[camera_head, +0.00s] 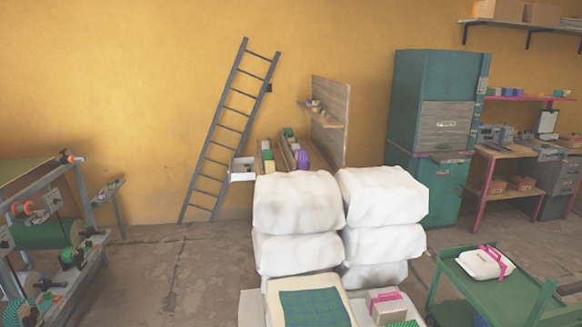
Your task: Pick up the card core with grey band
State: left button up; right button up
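I cannot make out a card core with a grey band in this view. On the roller machine (58,232) at the left edge there are small orange-brown round ends and green rolls, too small to tell as cores. Small coloured items stand on the wooden shelf unit (330,122) at the back, and none shows a clear grey band. Neither of my grippers is in view, so I cannot see what they hold.
Stacked white wrapped bundles (298,203) block the middle. A ladder (230,130) leans on the wall. A teal cabinet (408,105) stands behind. Floor (165,262) is clear at centre left.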

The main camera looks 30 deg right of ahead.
aim_at(315, 104)
jog(key=z, duration=1.05)
jog(key=i+j+u, duration=0.9)
jog(key=i+u, duration=0.15)
jog(key=i+j+u, duration=0.2)
jog(key=i, duration=0.75)
jog(key=i+l+z, duration=0.1)
jog(key=i+z, duration=0.4)
jog(key=i, duration=0.25)
jog(key=i+j+z, duration=0.15)
jog(key=i+z, duration=0.3)
jog(key=i, duration=0.3)
jog(key=i+l+z, duration=0.15)
jog(key=i+z, duration=0.75)
jog(key=i+j+z, duration=0.2)
jog(key=i+z, duration=0.5)
jog(key=k, duration=0.1)
